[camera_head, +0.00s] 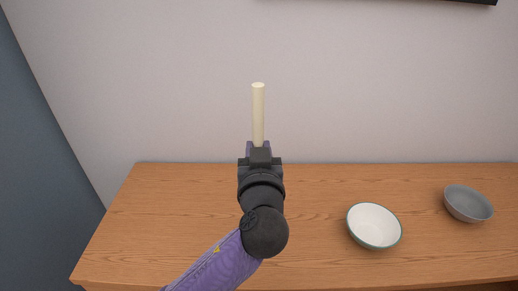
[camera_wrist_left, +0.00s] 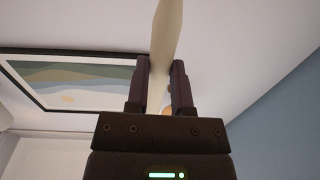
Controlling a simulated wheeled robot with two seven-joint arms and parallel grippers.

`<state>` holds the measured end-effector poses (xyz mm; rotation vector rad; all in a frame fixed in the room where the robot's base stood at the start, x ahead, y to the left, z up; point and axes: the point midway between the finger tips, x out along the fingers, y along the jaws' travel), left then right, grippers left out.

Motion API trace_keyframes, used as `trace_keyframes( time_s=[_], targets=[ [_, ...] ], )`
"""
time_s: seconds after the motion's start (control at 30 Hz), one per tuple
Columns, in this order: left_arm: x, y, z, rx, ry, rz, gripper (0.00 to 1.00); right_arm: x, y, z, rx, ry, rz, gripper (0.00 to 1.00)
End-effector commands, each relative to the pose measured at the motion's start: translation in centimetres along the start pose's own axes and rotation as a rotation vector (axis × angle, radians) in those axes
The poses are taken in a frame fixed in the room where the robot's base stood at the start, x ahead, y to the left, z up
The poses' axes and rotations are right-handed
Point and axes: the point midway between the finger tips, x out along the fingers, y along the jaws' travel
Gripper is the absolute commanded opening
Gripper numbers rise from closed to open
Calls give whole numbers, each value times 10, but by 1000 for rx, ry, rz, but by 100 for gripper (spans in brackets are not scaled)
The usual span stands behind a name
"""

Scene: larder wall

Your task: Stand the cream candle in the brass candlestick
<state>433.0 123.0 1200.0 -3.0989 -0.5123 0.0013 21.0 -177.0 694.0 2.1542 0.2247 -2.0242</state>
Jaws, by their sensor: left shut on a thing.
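The cream candle (camera_head: 258,112) stands upright in my left gripper (camera_head: 259,148), raised above the wooden top in the head view. In the left wrist view the candle (camera_wrist_left: 166,35) runs up between the two dark fingers of my left gripper (camera_wrist_left: 161,85), which are shut on it. The candle's lower end is hidden by the gripper. I cannot make out the brass candlestick; a small orange-brown patch (camera_wrist_left: 166,111) shows between the fingers, too little to identify. My right gripper is in neither view.
A wooden top (camera_head: 160,225) spans the head view, with bare room on its left. A white bowl with a green rim (camera_head: 373,224) and a grey bowl (camera_head: 467,204) stand on the right. A framed picture (camera_wrist_left: 75,85) shows in the wrist view.

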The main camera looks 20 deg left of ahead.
Motion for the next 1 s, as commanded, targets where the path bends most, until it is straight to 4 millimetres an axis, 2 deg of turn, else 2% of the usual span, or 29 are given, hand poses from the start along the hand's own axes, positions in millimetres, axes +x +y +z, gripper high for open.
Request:
trace_keyframes(
  time_s=[0.4, 1.0],
  targets=[
    [0, 0, 53, 1, -2, 0, 0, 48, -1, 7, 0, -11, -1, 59],
    [0, 0, 54, -3, -1, -1, 0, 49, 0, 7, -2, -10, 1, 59]
  ],
)
